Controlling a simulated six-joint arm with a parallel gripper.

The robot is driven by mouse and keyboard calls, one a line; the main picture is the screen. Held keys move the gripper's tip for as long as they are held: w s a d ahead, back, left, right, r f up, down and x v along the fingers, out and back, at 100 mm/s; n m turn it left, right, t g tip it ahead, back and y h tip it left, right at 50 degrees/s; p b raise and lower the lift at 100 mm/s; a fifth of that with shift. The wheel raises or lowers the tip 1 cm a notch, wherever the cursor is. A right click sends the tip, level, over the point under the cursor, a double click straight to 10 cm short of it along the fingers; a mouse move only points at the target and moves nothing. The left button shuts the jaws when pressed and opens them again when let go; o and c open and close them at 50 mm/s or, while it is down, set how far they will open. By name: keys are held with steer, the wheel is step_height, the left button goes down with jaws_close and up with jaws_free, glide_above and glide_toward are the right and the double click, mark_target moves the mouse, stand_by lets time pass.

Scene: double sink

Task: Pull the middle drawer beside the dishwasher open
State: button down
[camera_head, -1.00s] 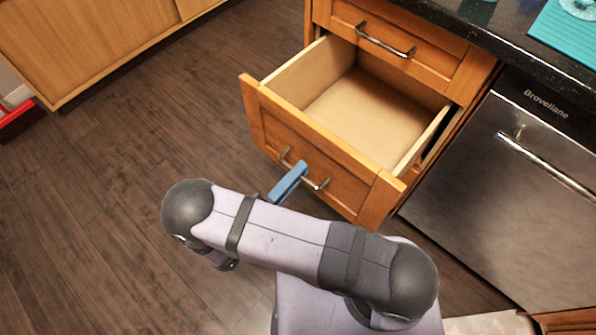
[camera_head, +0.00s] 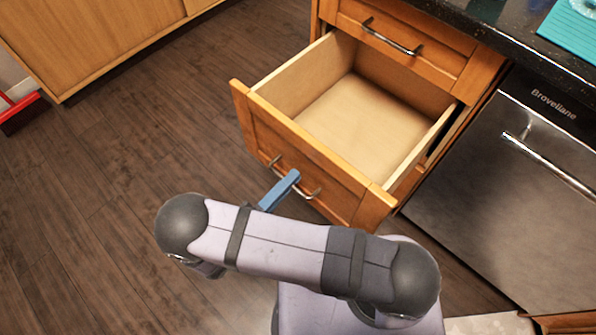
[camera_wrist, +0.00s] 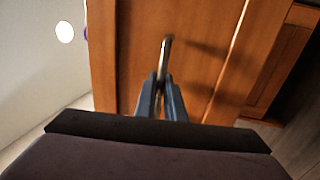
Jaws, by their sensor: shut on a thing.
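The middle drawer (camera_head: 310,160) stands pulled well out of the cabinet, and its pale wooden inside is empty. Its orange-brown front carries a metal bar handle (camera_head: 310,192). My gripper (camera_head: 293,176) is shut on this handle near its middle, with the blue fingers reaching it from below in the head view. In the wrist view my gripper (camera_wrist: 161,88) has its two fingers on either side of the handle (camera_wrist: 165,55). My arm hides part of the floor in front of the drawer.
The dishwasher (camera_head: 500,190) is shut, right of the drawer. A closed upper drawer (camera_head: 400,38) sits above, under the dark countertop (camera_head: 490,30). Wooden cabinets (camera_head: 90,40) stand at the upper left, with a red object (camera_head: 18,112) below. Dark floor (camera_head: 120,160) left of the drawer is clear.

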steer(key=shift+a, duration=0.15)
steer(key=c, duration=2.1)
jaws_free()
steer(key=shift+s, duration=0.1)
steer(key=shift+v, duration=3.6)
